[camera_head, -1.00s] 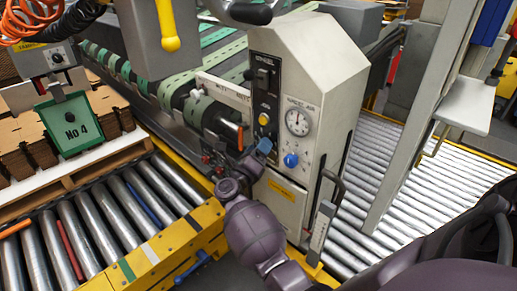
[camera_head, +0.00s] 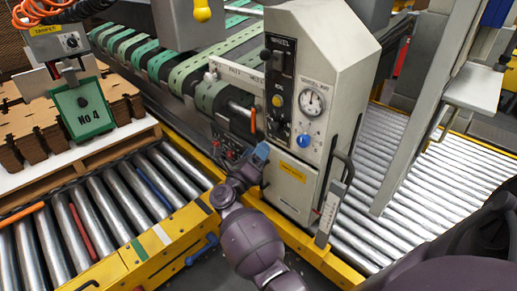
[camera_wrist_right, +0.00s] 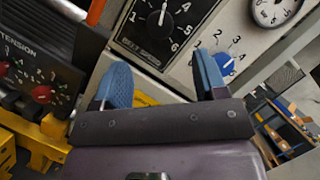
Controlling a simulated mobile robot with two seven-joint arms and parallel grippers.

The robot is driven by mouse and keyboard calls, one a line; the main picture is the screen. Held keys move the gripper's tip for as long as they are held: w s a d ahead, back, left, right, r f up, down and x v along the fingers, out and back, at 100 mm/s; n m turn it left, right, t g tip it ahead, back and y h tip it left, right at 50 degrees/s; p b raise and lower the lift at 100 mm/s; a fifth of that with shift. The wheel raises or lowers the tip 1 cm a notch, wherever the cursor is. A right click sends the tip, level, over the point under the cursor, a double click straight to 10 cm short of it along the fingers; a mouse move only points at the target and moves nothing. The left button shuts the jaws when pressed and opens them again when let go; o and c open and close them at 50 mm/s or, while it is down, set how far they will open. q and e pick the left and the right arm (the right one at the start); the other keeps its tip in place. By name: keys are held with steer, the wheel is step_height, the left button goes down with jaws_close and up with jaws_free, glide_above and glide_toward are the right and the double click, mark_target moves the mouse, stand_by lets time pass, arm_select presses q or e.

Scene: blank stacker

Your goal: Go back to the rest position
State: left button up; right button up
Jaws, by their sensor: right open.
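My right gripper (camera_head: 252,158) is in front of the light grey control cabinet (camera_head: 320,70), low on its left side. The right wrist view shows its two blue-padded fingers spread wide, with nothing between them (camera_wrist_right: 160,78). Beyond the fingers are a black numbered dial (camera_wrist_right: 160,25) and a blue knob (camera_wrist_right: 223,63) on the cabinet face. I cannot tell from the views whether a finger touches the cabinet. My purple right arm comes in from the lower right. My left gripper is not in view.
A yellow-edged roller conveyor (camera_head: 125,200) runs at the left, with stacked brown blanks (camera_head: 30,125) and a green "No 4" plate (camera_head: 83,108) above. Another roller conveyor (camera_head: 430,190) lies at the right, beside a grey post (camera_head: 410,150). A black handle (camera_head: 343,165) juts from the cabinet's right.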

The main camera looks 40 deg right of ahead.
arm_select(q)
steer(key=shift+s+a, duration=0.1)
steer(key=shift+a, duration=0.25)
arm_select(e)
steer(key=shift+s+a+f, duration=0.15)
steer(key=shift+s+a, duration=0.05)
steer(key=shift+a, duration=0.45)
